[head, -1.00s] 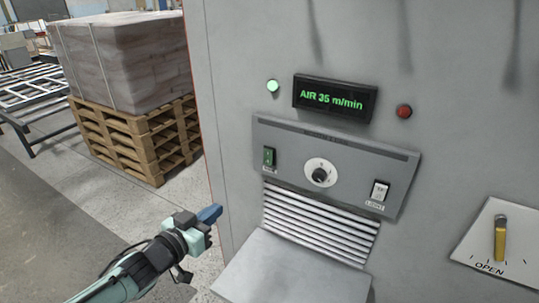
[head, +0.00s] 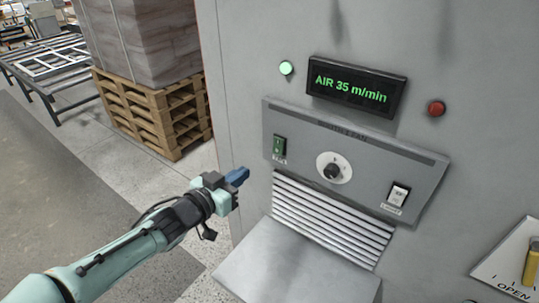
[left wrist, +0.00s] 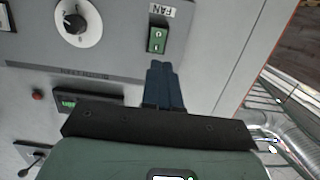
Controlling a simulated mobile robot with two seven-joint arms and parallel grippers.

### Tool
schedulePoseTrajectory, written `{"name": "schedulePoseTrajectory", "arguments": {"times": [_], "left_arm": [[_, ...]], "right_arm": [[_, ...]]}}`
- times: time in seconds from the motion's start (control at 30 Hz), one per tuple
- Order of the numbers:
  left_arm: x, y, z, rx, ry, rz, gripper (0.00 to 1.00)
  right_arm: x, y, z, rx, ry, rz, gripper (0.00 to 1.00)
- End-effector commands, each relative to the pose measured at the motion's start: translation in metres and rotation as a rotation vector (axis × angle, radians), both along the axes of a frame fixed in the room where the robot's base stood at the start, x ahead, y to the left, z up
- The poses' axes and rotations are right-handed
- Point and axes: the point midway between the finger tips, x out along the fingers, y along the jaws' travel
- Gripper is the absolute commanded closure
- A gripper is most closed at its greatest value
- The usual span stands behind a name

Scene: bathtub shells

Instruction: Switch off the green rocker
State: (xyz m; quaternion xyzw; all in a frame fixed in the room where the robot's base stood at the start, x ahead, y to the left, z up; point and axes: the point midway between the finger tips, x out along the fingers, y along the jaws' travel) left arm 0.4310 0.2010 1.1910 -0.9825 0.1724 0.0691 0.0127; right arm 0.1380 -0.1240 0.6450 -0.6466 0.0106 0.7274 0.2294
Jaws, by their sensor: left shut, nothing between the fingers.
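The green rocker (head: 279,147) sits at the left end of the grey control panel (head: 350,135). It also shows in the left wrist view (left wrist: 157,39), beside a label reading FAN. My left gripper (head: 242,174) is shut and empty, its blue fingers pointing toward the machine. In the head view it is left of and a little below the rocker, apart from it. In the left wrist view the fingertips (left wrist: 160,65) appear just short of the rocker. The display (head: 356,87) reads AIR 35 m/min and the green lamp (head: 286,68) is lit. My right gripper is not in view.
A dark knob (head: 333,171) and a white rocker (head: 398,195) share the panel. A louvred vent (head: 330,220) and a jutting grey shelf (head: 295,265) lie below. A yellow lever (head: 531,262) is at the lower right. A loaded pallet (head: 155,115) stands behind left.

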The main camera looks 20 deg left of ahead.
Motion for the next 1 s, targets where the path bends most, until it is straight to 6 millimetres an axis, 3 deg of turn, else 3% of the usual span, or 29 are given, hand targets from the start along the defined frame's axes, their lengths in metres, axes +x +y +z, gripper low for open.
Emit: {"name": "schedulePoseTrajectory", "arguments": {"times": [0.5,0.7,1.0], "left_arm": [[0.096,-0.036,-0.017,-0.005,0.003,-0.002,1.0],[0.112,-0.041,-0.018,-0.002,0.002,-0.001,1.0],[0.115,-0.042,-0.018,-0.001,0.0,0.0,1.0]], "right_arm": [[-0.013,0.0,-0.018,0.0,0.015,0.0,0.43],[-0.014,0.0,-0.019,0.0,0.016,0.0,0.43],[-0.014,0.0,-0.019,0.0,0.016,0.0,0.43]]}}
